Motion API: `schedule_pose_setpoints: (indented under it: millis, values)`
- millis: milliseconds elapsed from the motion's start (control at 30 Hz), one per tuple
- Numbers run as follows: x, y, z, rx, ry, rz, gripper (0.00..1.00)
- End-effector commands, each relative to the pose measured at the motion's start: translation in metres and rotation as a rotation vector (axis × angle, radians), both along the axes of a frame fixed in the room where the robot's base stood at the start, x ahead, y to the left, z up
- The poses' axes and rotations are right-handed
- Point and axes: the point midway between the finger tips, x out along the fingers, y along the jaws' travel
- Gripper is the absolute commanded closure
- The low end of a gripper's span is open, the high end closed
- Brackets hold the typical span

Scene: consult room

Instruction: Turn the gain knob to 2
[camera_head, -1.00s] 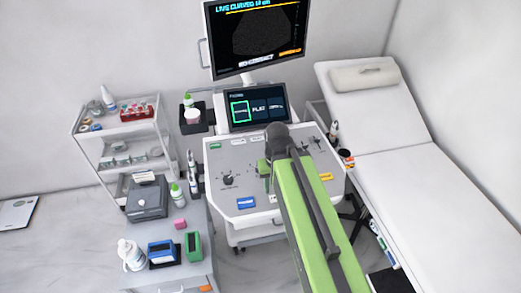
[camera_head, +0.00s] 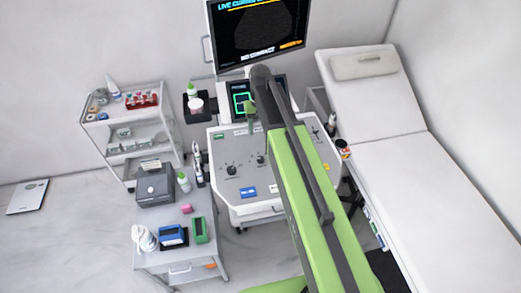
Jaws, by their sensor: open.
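The ultrasound console's grey control panel (camera_head: 243,180) slopes below its touch screen. A dark round knob (camera_head: 231,170) with small marks around it is at the panel's left. A second dark knob (camera_head: 260,160) is close to my arm. Their labels and settings are too small to read, so I cannot tell which is the gain knob. My gripper (camera_head: 251,110) shows only in part, as a small green and grey end beyond my arm, over the panel's back edge in the picture. It is open, apart from both knobs. My arm hides the panel's middle.
A monitor (camera_head: 258,30) stands above the console. A side table (camera_head: 150,219) with bottles and boxes is at the left front, and a shelf cart (camera_head: 127,150) is behind it. An exam bed (camera_head: 440,185) fills the right. Open floor lies at the left.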

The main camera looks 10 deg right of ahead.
Motion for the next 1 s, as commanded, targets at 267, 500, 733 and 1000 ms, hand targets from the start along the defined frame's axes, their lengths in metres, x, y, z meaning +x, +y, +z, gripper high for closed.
schedule_pose_setpoints:
  millis: [267, 500, 733, 1000]
  values:
    - [-0.002, -0.001, -0.023, 0.0, 0.0, -0.002, 0.48]
    - [-0.002, -0.001, -0.07, 0.0, 0.0, -0.002, 0.48]
    - [-0.002, -0.002, -0.118, 0.001, 0.001, -0.003, 0.48]
    - [-0.002, -0.002, -0.169, 0.001, 0.001, -0.004, 0.48]
